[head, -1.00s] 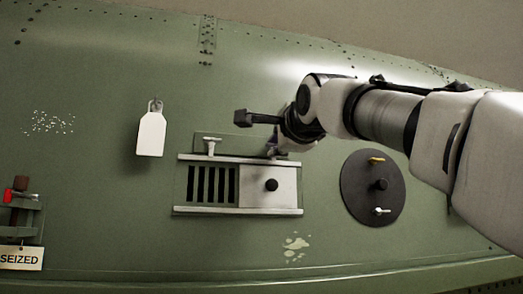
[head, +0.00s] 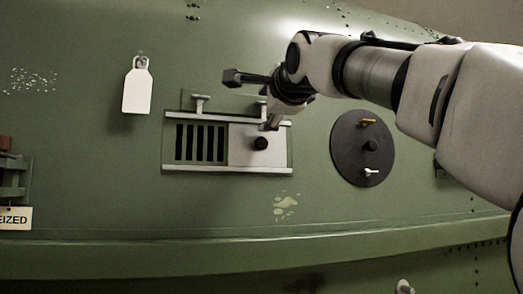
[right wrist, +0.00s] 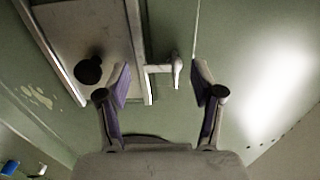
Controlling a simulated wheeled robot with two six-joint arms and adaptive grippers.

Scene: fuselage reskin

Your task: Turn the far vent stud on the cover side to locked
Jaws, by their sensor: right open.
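The vent has dark louvre slots on the left and a pale sliding cover (head: 243,156) with a black knob (head: 261,144) on the right. The cover-side vent stud (head: 262,106) stands above the cover, partly hidden by my right gripper in the head view. In the right wrist view its pale handle (right wrist: 176,70) sits between the open fingers, with gaps on both sides. My right gripper (right wrist: 161,78) is open and empty. The other vent stud (head: 200,102) shows a T-shaped handle above the slots. My left gripper is out of view.
A round dark plate (head: 347,150) with a yellow handle, a black knob and a white handle lies right of the vent. A blank white tag (head: 137,92) hangs at left. A tagged "SEIZED" fitting (head: 15,217) is at the left edge.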

